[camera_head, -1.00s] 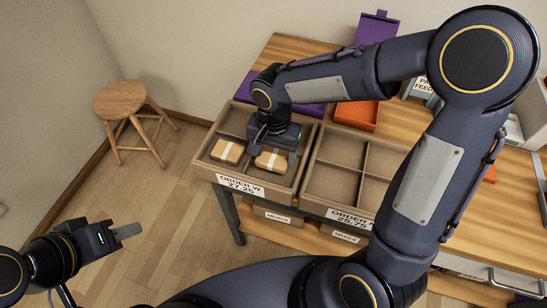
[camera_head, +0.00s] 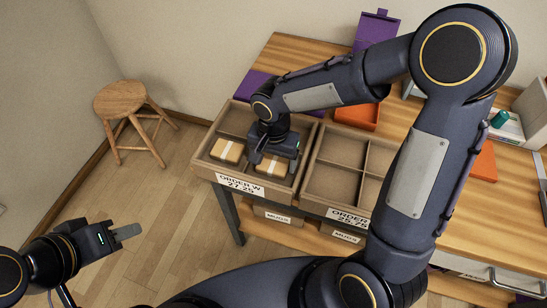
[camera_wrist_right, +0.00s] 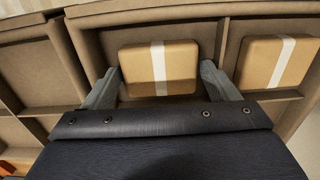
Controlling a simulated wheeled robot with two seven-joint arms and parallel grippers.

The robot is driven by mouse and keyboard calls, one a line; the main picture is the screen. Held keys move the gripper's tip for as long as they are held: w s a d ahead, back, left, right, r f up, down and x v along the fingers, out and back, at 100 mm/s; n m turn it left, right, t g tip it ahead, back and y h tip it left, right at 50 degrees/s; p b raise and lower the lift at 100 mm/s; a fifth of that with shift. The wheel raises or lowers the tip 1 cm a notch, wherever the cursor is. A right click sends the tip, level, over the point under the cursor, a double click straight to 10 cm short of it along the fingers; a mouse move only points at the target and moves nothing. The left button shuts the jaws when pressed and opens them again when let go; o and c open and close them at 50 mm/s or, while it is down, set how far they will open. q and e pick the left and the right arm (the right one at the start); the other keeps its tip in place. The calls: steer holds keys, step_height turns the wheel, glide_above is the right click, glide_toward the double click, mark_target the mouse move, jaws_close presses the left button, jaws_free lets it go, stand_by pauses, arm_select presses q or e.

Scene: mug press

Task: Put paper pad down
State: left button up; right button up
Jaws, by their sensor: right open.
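Two tan paper pads with white bands lie in the front compartments of the wooden tray labelled "ORDER W" (camera_head: 201,160). The left pad (camera_head: 228,151) lies in the left front compartment. The other pad (camera_head: 272,167) lies in the right front one. My right gripper (camera_head: 275,160) is directly above this second pad and partly hides it. The right wrist view shows this pad (camera_wrist_right: 175,75) between the open fingers (camera_wrist_right: 160,74), with gaps at its sides. The first pad (camera_wrist_right: 280,62) lies beyond the divider. My left gripper (camera_head: 125,232) is over the floor, seen edge-on, with no object visible in it.
A second divided tray (camera_head: 337,147) stands right of the first, its visible compartments empty. An orange tray (camera_head: 357,117) and a purple item (camera_head: 256,84) are behind. Mug boxes (camera_head: 277,215) sit on the shelf below. A wooden stool (camera_head: 119,97) stands left on clear floor.

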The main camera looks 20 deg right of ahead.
mark_target(274, 163)
steer(key=shift+r, duration=0.35)
step_height(274, 163, up, 12)
steer(key=p, duration=0.1)
steer(key=s+d+n+t+y, duration=0.2)
steer(key=s+d, duration=0.2)
steer(key=s, duration=0.4)
steer(key=s+d+n+t+y, duration=0.1)
steer(key=s+d+n+t, duration=0.2)
steer(key=s+d, duration=0.2)
steer(key=s, duration=0.3)
steer(key=shift+s+r+t+y, duration=0.15)
steer(key=shift+r+t+y, duration=0.15)
steer(key=shift+r+y, duration=0.1)
steer(key=shift+d, duration=0.1)
steer(key=shift+r+p, duration=0.55)
steer(key=shift+p, duration=0.05)
